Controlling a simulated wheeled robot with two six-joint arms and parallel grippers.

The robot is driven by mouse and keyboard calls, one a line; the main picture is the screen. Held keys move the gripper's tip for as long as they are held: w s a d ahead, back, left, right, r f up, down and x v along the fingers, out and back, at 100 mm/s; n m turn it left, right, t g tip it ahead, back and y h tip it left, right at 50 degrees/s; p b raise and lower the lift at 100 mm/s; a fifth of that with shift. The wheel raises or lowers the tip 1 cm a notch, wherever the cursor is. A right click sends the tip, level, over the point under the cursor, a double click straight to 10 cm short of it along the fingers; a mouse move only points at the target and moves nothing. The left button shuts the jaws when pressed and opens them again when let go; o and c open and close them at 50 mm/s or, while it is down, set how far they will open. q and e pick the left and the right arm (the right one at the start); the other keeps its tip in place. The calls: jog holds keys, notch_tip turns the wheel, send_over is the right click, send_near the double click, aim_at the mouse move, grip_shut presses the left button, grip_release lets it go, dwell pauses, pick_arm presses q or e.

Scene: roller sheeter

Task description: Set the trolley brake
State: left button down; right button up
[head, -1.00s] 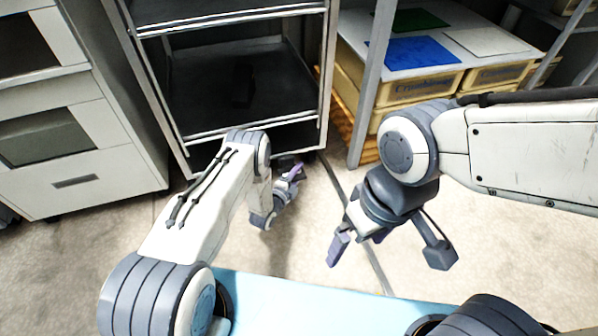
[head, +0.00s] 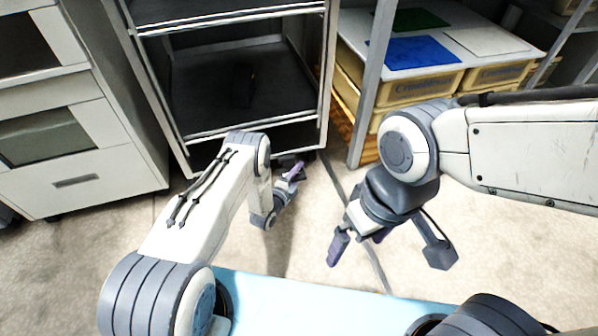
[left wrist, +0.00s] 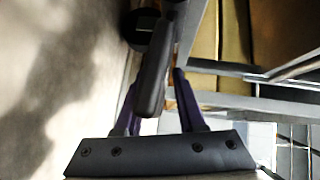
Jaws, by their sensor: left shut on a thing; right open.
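The trolley (head: 328,80) is a metal rack with dark shelves at the upper middle of the head view. My left gripper (head: 292,174) is low at the trolley's front right corner, near the floor. In the left wrist view, my left gripper (left wrist: 155,95) has its purple fingers on either side of a dark brake lever (left wrist: 153,78) and is shut on it. A dark round caster part (left wrist: 140,27) shows beyond the lever. The lever's far end is partly hidden. My right gripper (head: 358,243) is open and empty above the floor.
A white drawer cabinet (head: 75,180) stands left of the trolley. On the right, a rack post (head: 371,90) stands beside yellow crates (head: 415,88) under a board with coloured sheets. Bare floor (head: 310,235) lies in front of the trolley.

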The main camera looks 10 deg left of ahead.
pick_arm(q)
jog(key=shift+s+a+f, duration=0.25)
jog(key=shift+f, duration=0.35)
dwell(0.3)
jog(key=c, duration=0.8)
grip_release()
jog(key=shift+c, duration=0.2)
jog(key=shift+s+a+f+p, duration=0.1)
jog(key=shift+s+a+p, duration=0.1)
jog(key=shift+s+p, duration=0.3)
jog(key=shift+s+a+f+p, duration=0.1)
jog(key=shift+s+a+p, duration=0.1)
jog(key=shift+s, duration=0.55)
jog(key=shift+s+a+f+p, duration=0.1)
jog(key=shift+s+a+p, duration=0.15)
jog(key=shift+s, duration=0.35)
jog(key=shift+s+a+f+p, duration=0.2)
jog(key=shift+s+a+p, duration=0.25)
jog(key=shift+s, duration=0.8)
jog(key=shift+s+a+f+p, duration=0.3)
jog(key=shift+s+p, duration=0.2)
jog(key=shift+s, duration=0.7)
jog(key=shift+s+a+f+p, duration=0.15)
jog(key=shift+s+a+p, duration=0.3)
jog(key=shift+s, duration=0.8)
